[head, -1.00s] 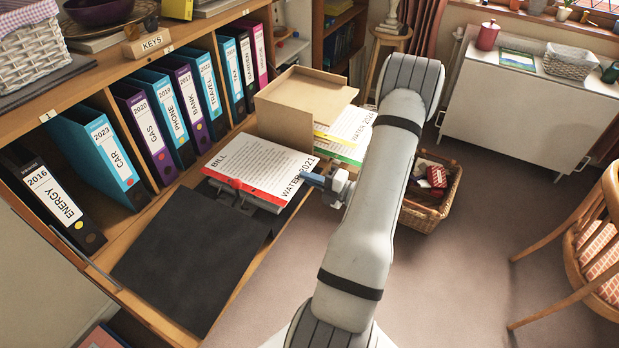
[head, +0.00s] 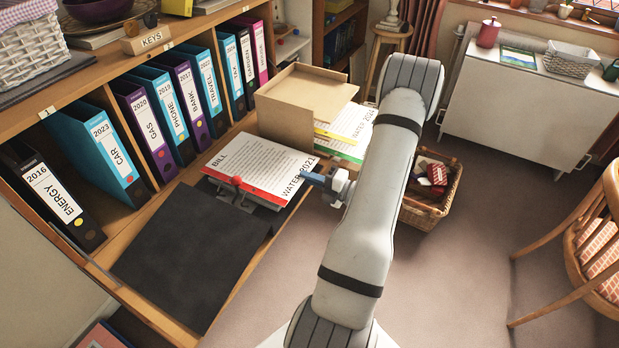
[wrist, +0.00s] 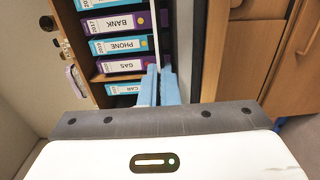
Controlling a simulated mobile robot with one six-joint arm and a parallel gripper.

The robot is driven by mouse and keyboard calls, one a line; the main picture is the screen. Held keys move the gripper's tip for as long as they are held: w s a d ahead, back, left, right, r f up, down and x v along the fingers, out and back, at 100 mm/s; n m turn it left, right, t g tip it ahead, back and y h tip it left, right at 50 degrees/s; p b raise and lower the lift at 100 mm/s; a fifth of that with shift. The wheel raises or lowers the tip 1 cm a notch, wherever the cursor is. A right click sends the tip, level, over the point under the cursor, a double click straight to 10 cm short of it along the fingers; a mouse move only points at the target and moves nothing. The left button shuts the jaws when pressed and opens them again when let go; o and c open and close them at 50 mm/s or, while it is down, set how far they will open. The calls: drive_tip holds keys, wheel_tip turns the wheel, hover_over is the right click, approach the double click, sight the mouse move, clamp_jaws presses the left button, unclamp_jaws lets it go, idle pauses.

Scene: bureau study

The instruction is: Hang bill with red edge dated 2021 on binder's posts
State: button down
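The bill (head: 258,166), a white sheet with a red edge (head: 268,193) marked WATER 2021, is over the open black binder (head: 190,248). Its red edge faces the binder's metal mechanism with posts (head: 240,192). I cannot tell whether the posts pass through its holes. My gripper (head: 313,179) has blue fingers shut on the bill's right edge. In the wrist view the fingers (wrist: 157,86) are together on the thin sheet, seen edge-on (wrist: 157,35). Other papers lie under the bill in the binder.
A cardboard holder (head: 285,125) with more sheets (head: 350,135), one marked WATER, stands behind the binder. A row of labelled binders (head: 165,115) fills the shelf at left. A wicker basket (head: 425,215) is on the floor at right. The carpet in front is free.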

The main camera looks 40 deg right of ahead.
drive_tip(key=shift+f, duration=0.2)
idle(0.3)
drive_tip(key=c, duration=2)
unclamp_jaws()
drive_tip(key=shift+s+d, duration=0.1)
drive_tip(key=shift+s, duration=0.05)
drive_tip(key=shift+p+v, duration=0.55)
drive_tip(key=shift+v, duration=1)
drive_tip(key=shift+o, duration=0.5)
drive_tip(key=shift+o, duration=1)
